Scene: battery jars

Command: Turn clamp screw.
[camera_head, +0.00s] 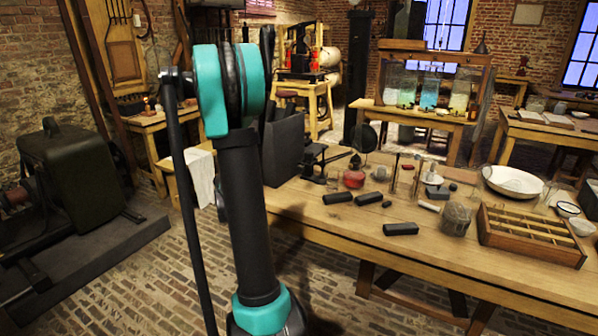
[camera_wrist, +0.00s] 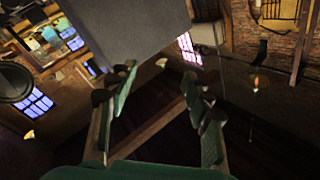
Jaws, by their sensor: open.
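A small black iron fixture (camera_head: 322,160) stands at the left end of the wooden workbench (camera_head: 420,248), beside a dark grey box (camera_head: 284,150). It may be the clamp, but its screw is too small to make out. My gripper (camera_wrist: 159,74) shows in the wrist view with its green-padded fingers apart and nothing seen between them. A large plain grey surface (camera_wrist: 130,28) fills the upper middle of that view, beyond the fingertips. I cannot tell whether the fingers touch it. No clamp screw can be made out there. In the head view my arm hides part of the bench's left end.
A dark green machine (camera_head: 75,190) is at left. The bench's front strip is clear.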

